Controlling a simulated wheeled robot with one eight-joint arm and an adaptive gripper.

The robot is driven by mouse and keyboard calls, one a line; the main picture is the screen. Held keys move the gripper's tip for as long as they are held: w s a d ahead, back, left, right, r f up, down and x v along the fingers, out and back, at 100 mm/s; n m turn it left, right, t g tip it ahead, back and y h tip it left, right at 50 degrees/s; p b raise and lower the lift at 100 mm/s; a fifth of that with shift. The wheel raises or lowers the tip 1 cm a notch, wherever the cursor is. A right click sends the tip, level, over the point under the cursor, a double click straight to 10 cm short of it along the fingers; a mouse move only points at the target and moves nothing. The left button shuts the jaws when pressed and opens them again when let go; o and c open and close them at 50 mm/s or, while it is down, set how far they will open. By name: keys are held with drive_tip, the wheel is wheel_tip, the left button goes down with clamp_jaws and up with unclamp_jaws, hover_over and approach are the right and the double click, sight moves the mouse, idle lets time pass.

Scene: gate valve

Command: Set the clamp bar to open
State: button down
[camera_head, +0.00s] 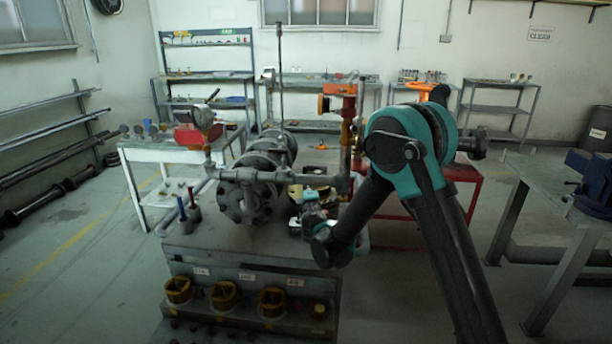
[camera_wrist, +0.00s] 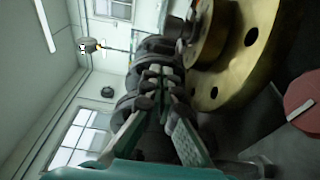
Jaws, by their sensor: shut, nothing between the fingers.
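A grey flanged valve assembly (camera_head: 245,195) sits on the workbench (camera_head: 205,242) in the head view, with a tall thin rod rising behind it. I cannot single out the clamp bar with certainty in either view. My gripper (camera_head: 309,194) is low over the bench's right part, just right of the valve body, and partly hidden by my wrist. In the wrist view my gripper (camera_wrist: 160,80) has its fingers together at the tips, with nothing seen between them. Dark rounded metal parts lie just past the tips; contact cannot be told. A brass-coloured flange (camera_wrist: 240,45) with holes is right of them.
A red valve pipe (camera_head: 347,135) stands behind the bench. Blue and red-handled tools (camera_head: 187,207) stand at the bench's left. Yellow rings (camera_head: 224,295) sit on the lower shelf. A white side table (camera_head: 150,155) is left. A red disc (camera_wrist: 300,98) is at the wrist view's right.

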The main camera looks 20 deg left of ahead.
sight(305, 171)
drive_tip(key=x, duration=0.9)
drive_tip(key=shift+w+a, duration=0.15)
drive_tip(key=shift+w, duration=0.2)
